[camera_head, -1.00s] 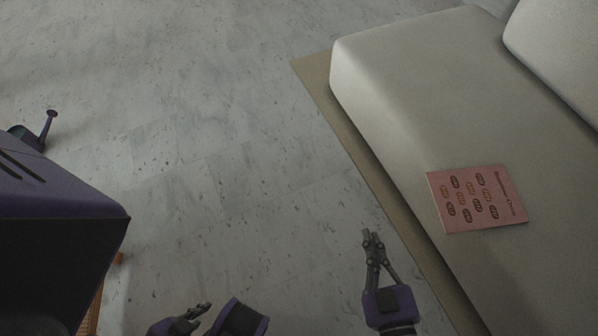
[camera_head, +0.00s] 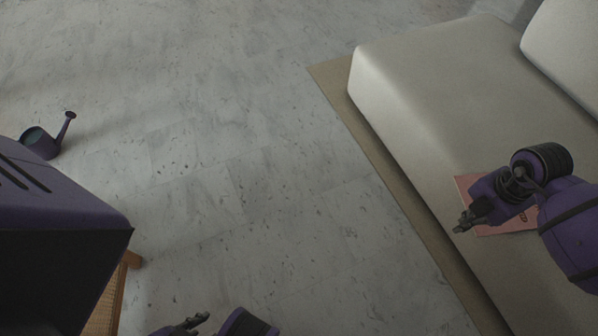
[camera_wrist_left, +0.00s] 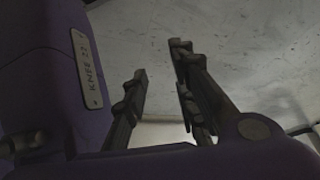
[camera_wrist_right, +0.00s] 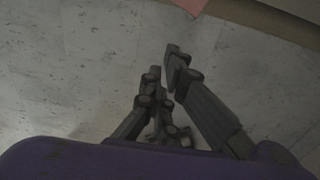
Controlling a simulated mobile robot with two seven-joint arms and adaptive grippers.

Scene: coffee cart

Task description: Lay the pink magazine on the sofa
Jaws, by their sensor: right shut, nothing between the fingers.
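The pink magazine (camera_head: 510,224) lies on the pale sofa seat (camera_head: 430,110), near its front edge. My right forearm and wrist hide most of it in the head view. A pink corner (camera_wrist_right: 190,5) shows at the top of the right wrist view. My right gripper (camera_head: 463,224) is shut and empty, its fingertips by the magazine's left side; its fingers also show in the right wrist view (camera_wrist_right: 164,62). My left gripper (camera_head: 196,322) is low at the bottom edge, away from the sofa. Its fingers stand apart and empty in the left wrist view (camera_wrist_left: 158,62).
A tan rug (camera_head: 385,165) runs along the sofa's front. A dark purple box-like piece (camera_head: 60,215) stands at the left, with a watering can (camera_head: 42,142) on the floor behind it. The marble floor (camera_head: 230,150) between is clear.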

